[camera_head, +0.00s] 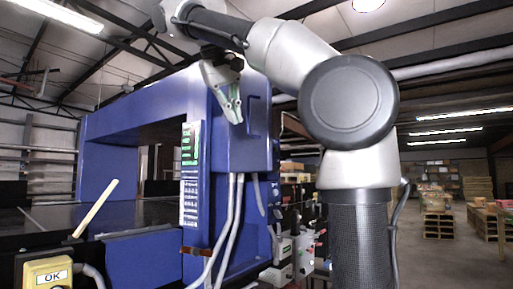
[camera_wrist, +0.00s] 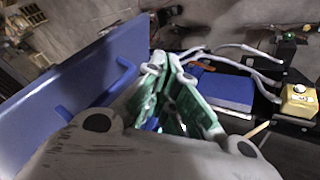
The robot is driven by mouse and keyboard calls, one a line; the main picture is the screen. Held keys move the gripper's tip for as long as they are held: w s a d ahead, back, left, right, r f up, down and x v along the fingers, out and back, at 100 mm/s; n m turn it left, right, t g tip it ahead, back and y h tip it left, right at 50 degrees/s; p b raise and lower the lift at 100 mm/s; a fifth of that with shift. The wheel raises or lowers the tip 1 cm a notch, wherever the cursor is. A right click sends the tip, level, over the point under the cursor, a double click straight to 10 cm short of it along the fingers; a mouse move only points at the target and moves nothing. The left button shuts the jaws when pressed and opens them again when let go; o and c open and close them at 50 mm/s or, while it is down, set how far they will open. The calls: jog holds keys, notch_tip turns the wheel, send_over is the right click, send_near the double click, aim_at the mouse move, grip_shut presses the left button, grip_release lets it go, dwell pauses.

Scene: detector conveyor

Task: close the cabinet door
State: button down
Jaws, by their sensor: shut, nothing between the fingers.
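The blue cabinet door (camera_head: 258,150) is on the right side of the tall blue housing in the head view, with a blue bar handle (camera_head: 256,117) on its face. In the wrist view the door (camera_wrist: 60,85) is a large slanted panel on the left, and its handle (camera_wrist: 124,64) shows beside my fingers. My gripper (camera_head: 234,117) points down in front of the housing, left of the handle. Its green-grey fingertips (camera_wrist: 168,60) are together with nothing between them. I cannot tell whether they touch the door, or how far it stands open.
A dark conveyor (camera_head: 150,212) runs through the blue frame. A yellow OK button box (camera_head: 47,272) stands at lower left, near a tilted pale stick (camera_head: 96,208). Grey cables (camera_head: 233,225) hang below the housing. Open floor and pallets (camera_head: 438,225) lie far right.

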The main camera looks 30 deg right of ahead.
send_near(261, 161)
notch_tip(261, 161, down, 3)
jog(key=w+a, duration=0.2)
jog(key=shift+s+d+f, duration=0.1)
jog(key=shift+d+f, duration=0.15)
jog(key=shift+d, duration=0.85)
jog(key=shift+d+f, duration=0.25)
jog(key=shift+d, duration=0.85)
